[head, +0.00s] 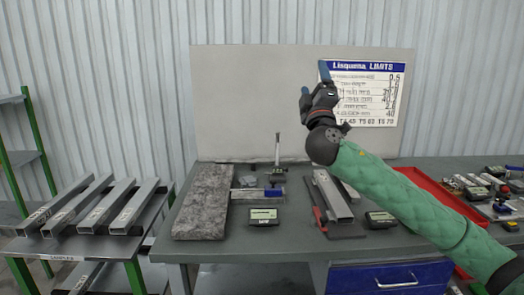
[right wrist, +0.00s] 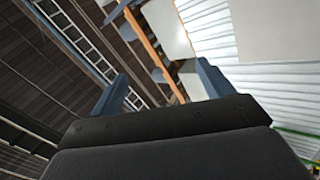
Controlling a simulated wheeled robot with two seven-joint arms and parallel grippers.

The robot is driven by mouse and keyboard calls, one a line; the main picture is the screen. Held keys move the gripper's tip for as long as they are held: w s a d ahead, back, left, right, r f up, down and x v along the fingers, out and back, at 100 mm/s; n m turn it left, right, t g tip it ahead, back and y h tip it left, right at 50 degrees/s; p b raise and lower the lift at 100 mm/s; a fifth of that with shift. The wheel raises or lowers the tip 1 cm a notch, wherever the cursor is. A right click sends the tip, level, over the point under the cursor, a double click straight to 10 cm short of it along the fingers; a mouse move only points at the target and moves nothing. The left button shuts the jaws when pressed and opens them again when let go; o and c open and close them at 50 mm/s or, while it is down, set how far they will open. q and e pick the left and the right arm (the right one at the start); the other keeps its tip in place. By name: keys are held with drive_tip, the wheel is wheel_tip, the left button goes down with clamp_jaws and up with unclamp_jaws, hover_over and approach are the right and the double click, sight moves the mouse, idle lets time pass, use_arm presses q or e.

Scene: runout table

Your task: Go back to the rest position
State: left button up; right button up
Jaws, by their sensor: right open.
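My right arm, in a green quilted sleeve, rises from the lower right of the head view. Its gripper (head: 314,86) is held up in front of the white back panel and the limits sign (head: 385,85), well above the table. The gripper is open and empty, its fingers pointing up. In the right wrist view the two blue-grey fingers of the gripper (right wrist: 160,90) stand apart with nothing between them, and the ceiling and wall show beyond. My left gripper does not show.
The grey table (head: 300,240) carries a stone slab (head: 203,202), a height stand (head: 277,165), small displays (head: 263,216), a metal bar (head: 332,195) and a red tray (head: 440,193). A side table (head: 60,246) with several metal bars stands left. The air around the raised gripper is clear.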

drive_tip(key=s+f+m+g, duration=0.3)
drive_tip(key=s+f+g, duration=0.2)
drive_tip(key=f, duration=0.9)
drive_tip(key=s+f+m+g, duration=0.3)
drive_tip(key=s+f+g, duration=0.2)
drive_tip(key=f, duration=0.8)
drive_tip(key=s+f+m+g, duration=0.3)
drive_tip(key=s+f+g, duration=0.25)
drive_tip(key=f, duration=0.85)
drive_tip(key=s+f+m+g+y+p, duration=0.1)
drive_tip(key=s+f+m+g, duration=0.2)
drive_tip(key=s+f, duration=2.8)
drive_tip(key=s+g, duration=0.4)
drive_tip(key=g, duration=0.1)
drive_tip(key=shift+s+d+f+m, duration=0.25)
drive_tip(key=shift+s+f+m, duration=0.05)
drive_tip(key=shift+s+f, duration=0.05)
